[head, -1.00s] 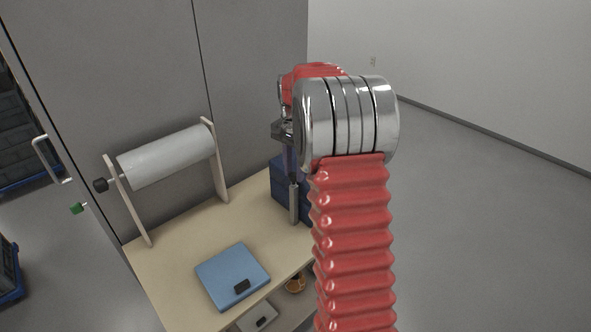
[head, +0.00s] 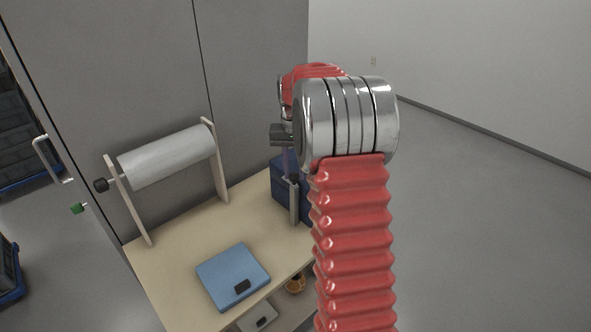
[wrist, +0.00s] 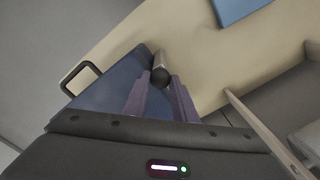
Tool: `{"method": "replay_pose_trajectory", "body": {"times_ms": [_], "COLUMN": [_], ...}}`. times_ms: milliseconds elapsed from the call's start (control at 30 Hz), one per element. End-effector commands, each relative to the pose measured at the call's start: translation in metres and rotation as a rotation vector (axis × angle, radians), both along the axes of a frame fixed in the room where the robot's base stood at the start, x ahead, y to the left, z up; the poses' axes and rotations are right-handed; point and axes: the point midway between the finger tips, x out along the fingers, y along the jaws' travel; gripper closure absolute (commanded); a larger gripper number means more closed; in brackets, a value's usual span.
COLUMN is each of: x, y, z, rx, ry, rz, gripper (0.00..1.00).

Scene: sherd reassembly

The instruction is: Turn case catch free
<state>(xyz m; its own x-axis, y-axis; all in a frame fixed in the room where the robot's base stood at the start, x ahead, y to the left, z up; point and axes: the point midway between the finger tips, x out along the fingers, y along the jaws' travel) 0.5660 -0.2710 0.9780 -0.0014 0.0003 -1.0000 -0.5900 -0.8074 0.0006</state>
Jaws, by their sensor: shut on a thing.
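The dark blue case (head: 283,187) stands at the back right of the wooden bench, partly hidden behind my arm. In the wrist view the case (wrist: 105,88) lies beneath my fingers. A grey metal bar with a dark round end, seemingly the case catch (wrist: 161,74), shows between my fingertips; a grey upright bar (head: 294,204) stands at the case in the head view. My gripper (wrist: 160,82) has its two purple-grey fingers on either side of the dark end and is shut on it. In the head view my gripper (head: 289,172) points down at the case, and its tips are hard to make out.
A light blue flat box (head: 233,275) with a dark clasp lies on the bench (head: 180,250). A white roll (head: 168,157) on a wooden stand is at the back left. A grey box (head: 257,316) and an orange-brown object (head: 296,284) sit lower down. The bench middle is clear.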

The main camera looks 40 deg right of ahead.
Motion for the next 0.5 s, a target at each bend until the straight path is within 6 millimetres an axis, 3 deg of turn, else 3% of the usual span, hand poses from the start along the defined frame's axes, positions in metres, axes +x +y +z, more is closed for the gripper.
{"method": "replay_pose_trajectory", "body": {"times_ms": [300,333,500], "x": [0.0034,0.0034,0.0022], "y": [-0.0013,-0.0013,-0.0007], "z": [0.0031,0.0031,0.002], "rx": [-0.005,-0.005,-0.004], "ry": [-0.012,-0.012,-0.008], "rz": [0.002,0.002,0.001], "gripper": [0.97,0.74,0.62]}}
